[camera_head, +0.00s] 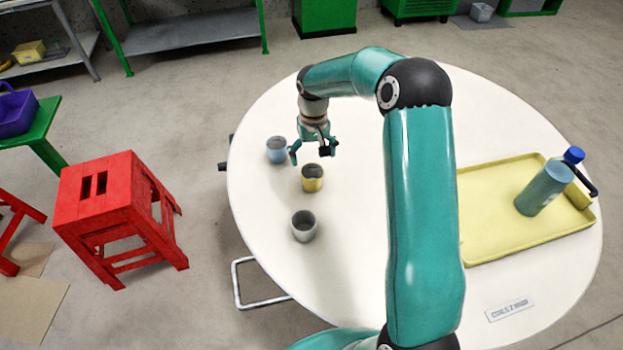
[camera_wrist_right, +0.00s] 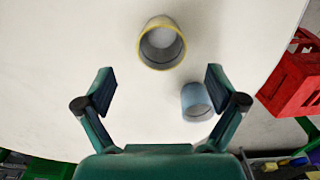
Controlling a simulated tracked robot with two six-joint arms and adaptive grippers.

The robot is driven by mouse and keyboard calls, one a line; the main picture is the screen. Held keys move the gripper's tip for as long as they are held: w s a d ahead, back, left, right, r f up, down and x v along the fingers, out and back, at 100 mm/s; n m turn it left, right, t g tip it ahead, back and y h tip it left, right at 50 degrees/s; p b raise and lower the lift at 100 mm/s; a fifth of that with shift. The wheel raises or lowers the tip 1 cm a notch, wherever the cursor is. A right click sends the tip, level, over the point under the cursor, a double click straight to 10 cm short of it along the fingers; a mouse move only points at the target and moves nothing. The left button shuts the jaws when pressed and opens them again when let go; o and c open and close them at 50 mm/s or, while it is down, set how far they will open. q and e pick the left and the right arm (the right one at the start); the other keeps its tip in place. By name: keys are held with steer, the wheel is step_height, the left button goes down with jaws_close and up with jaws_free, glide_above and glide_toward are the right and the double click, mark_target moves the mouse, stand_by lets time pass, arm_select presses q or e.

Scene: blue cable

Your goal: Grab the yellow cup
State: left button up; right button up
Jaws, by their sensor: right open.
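The yellow cup (camera_head: 312,180) stands upright on the white round table (camera_head: 350,240), between a blue cup (camera_head: 276,151) and a grey cup (camera_head: 303,226). My right gripper (camera_head: 313,156) is open and empty, just behind and above the yellow cup in the head view. In the right wrist view the yellow cup (camera_wrist_right: 161,44) lies ahead of the open fingers (camera_wrist_right: 160,85), roughly centred between them and apart from them. The blue cup (camera_wrist_right: 196,101) is near the right finger in that view. My left gripper does not show.
A yellow tray (camera_head: 485,235) with a teal bottle (camera_head: 543,188) is on the table's right side. A small label plate (camera_head: 510,310) lies near the front edge. A red stool (camera_head: 110,200) stands on the floor at left. The table between cups and tray is partly hidden by my arm.

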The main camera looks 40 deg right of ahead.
mark_target(312, 172)
step_height(312, 172, down, 6)
steer(key=shift+a+f+p, duration=0.1)
steer(key=shift+p, duration=0.75)
steer(key=shift+w+f, duration=0.1)
steer(key=shift+f, duration=0.35)
steer(key=c, duration=1.3)
